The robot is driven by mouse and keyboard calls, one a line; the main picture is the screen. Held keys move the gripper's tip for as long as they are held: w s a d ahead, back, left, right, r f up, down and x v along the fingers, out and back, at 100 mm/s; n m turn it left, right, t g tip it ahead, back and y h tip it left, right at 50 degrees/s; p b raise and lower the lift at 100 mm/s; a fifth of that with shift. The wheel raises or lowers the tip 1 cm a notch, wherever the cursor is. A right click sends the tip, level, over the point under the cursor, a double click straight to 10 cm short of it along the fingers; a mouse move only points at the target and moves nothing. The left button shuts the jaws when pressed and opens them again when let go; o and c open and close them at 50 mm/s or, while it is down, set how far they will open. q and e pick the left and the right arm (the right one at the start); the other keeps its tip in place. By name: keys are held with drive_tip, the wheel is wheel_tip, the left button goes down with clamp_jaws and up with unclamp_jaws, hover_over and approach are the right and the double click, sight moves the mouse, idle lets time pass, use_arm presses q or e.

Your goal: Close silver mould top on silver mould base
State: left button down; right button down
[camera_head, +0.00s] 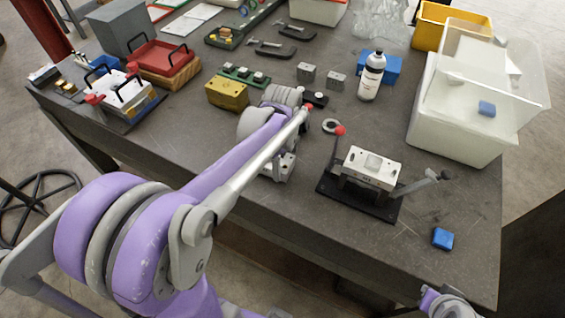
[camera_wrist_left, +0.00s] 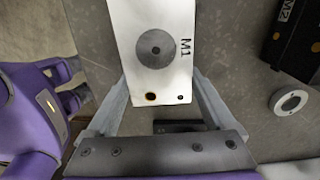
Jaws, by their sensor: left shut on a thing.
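My left gripper (camera_wrist_left: 162,90) is shut on a silver block marked M1, the silver mould top (camera_wrist_left: 158,20), with a finger on either side of it. The block has a round grey recess and small holes. In the head view the silver piece (camera_head: 283,168) shows just below my left arm, which hides most of the gripper. My right gripper is out of view; only part of the right arm shows at bottom right.
A black M2 block (camera_wrist_left: 292,45) and a metal ring (camera_wrist_left: 289,102) lie right of the held piece. A brass block (camera_head: 227,94), grey blocks (camera_head: 306,73) and a white bottle (camera_head: 371,76) stand behind. A blue block (camera_head: 443,238) lies at the front right. White bins (camera_head: 455,135) stand at right.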

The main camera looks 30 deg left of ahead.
use_arm(q)
drive_tip(key=shift+r+p, duration=0.3)
drive_tip(key=shift+r, duration=0.55)
